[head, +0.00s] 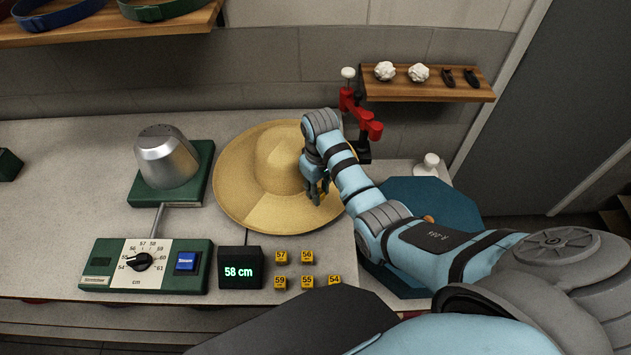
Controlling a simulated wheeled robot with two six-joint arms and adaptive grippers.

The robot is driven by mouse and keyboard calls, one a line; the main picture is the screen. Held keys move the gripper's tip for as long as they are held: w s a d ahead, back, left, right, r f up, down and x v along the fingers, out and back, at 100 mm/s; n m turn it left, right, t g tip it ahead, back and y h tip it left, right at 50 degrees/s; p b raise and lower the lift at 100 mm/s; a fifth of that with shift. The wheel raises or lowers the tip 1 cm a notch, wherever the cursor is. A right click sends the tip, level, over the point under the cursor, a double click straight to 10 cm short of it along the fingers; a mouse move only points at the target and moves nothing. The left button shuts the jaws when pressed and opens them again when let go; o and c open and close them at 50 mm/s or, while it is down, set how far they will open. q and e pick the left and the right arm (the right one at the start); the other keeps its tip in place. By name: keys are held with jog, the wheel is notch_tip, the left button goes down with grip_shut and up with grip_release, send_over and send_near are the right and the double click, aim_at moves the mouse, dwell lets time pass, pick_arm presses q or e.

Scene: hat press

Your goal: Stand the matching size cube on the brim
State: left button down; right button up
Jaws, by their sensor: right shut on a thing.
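The straw hat (262,187) lies on the counter with its wide brim around the crown. My right gripper (318,195) points down over the right part of the brim, beside the crown. It is shut on a small size cube, mostly hidden by the fingers, and its number cannot be read. I cannot tell whether the cube touches the brim. The black display (240,270) reads 58 cm. Yellow cubes 57 (281,257), 56 (307,257), 59 (280,283), 55 (307,282) and 54 (334,280) stand right of the display. My left gripper is not in view.
A green dial box (145,279) with a blue button stands left of the display. Behind it is a metal hat form (168,160) on a green base. A red clamp (359,112) stands behind the hat.

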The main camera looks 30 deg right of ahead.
jog(key=shift+s+f, duration=0.1)
jog(key=shift+f, duration=0.3)
jog(key=shift+f+b, duration=0.3)
jog(key=shift+f, duration=0.6)
jog(key=o, duration=0.9)
jog(key=shift+c, duration=0.2)
notch_tip(320, 180, up, 8)
jog(key=shift+f, duration=0.2)
